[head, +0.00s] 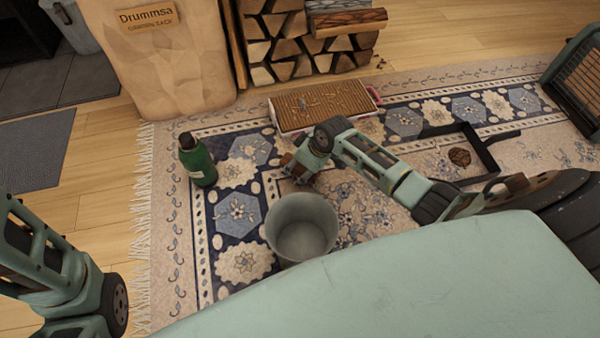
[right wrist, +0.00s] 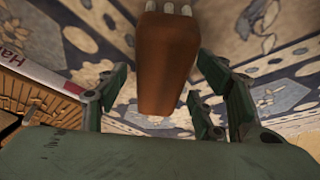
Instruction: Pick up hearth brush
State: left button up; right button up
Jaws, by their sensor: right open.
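The hearth brush appears to be the brown block with pale tufts at its top edge, seen close up in the right wrist view (right wrist: 168,60). It lies between the fingers of my right gripper (right wrist: 160,105), with gaps visible on both sides. In the head view my right gripper (head: 299,172) reaches down over the rug, behind the grey bucket. A little brown shows there, mostly hidden by the gripper. My right gripper is open. My left arm shows at the lower left, but its gripper is out of frame.
A grey bucket (head: 302,228) stands just in front of my right gripper. A green bottle (head: 197,160) stands to the left. A slatted-top box (head: 322,104) lies behind. Stacked firewood (head: 285,48) is at back.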

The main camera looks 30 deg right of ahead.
jog(key=shift+f, duration=0.2)
dwell(0.6)
jog(key=shift+c, duration=0.6)
jog(key=c, duration=1.4)
jog(key=shift+o, duration=0.2)
jog(key=shift+r, duration=0.1)
